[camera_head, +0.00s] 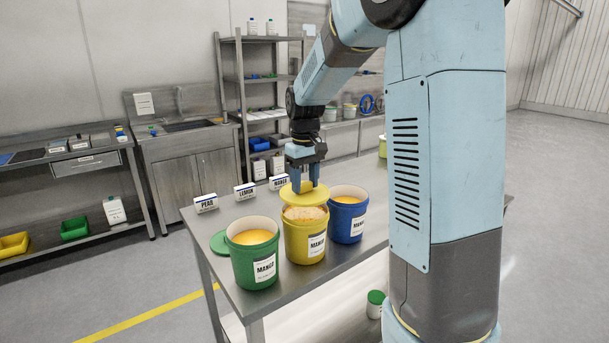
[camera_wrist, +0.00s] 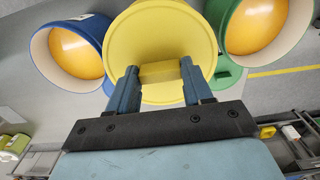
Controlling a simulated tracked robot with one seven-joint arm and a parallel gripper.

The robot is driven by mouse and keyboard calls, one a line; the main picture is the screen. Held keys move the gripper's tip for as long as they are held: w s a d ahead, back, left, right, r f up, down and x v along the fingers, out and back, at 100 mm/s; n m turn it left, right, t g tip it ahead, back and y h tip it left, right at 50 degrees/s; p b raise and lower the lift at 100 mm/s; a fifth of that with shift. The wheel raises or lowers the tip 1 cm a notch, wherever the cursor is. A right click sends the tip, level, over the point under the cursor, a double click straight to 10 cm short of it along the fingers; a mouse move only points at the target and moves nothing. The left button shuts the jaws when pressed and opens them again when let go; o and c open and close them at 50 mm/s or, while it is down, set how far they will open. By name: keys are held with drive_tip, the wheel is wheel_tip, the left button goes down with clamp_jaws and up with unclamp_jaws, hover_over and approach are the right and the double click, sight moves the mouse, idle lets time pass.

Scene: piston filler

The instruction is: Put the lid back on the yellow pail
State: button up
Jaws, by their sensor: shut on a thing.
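The yellow pail (camera_head: 305,243) stands on the steel table between a green and a blue pail, with a MANGO label and pale, lumpy contents showing at its top. The yellow lid (camera_head: 293,196) is above the pail's mouth, seemingly tilted, its near side raised clear of the rim. My gripper (camera_head: 306,187) points down over the pail, shut on the lid's raised yellow grip. In the wrist view my gripper (camera_wrist: 158,78) has a finger on each side of that grip, and the lid (camera_wrist: 160,35) hides the pail beneath.
The open green pail (camera_head: 255,262) with its lid (camera_head: 219,243) beside it is at left; the open blue pail (camera_head: 348,220) is at right. Both hold orange contents. Name signs PEAR (camera_head: 206,204), LEMON (camera_head: 245,191) and a third (camera_head: 279,182) line the table's back edge.

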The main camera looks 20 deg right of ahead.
sight(305, 191)
drive_tip(key=shift+f, duration=2.1)
drive_tip(key=shift+s+f, duration=0.1)
idle(1.0)
drive_tip(key=o, duration=1.1)
drive_tip(key=shift+o, duration=0.4)
drive_tip(key=o, duration=0.3)
drive_tip(key=shift+r, duration=3.5)
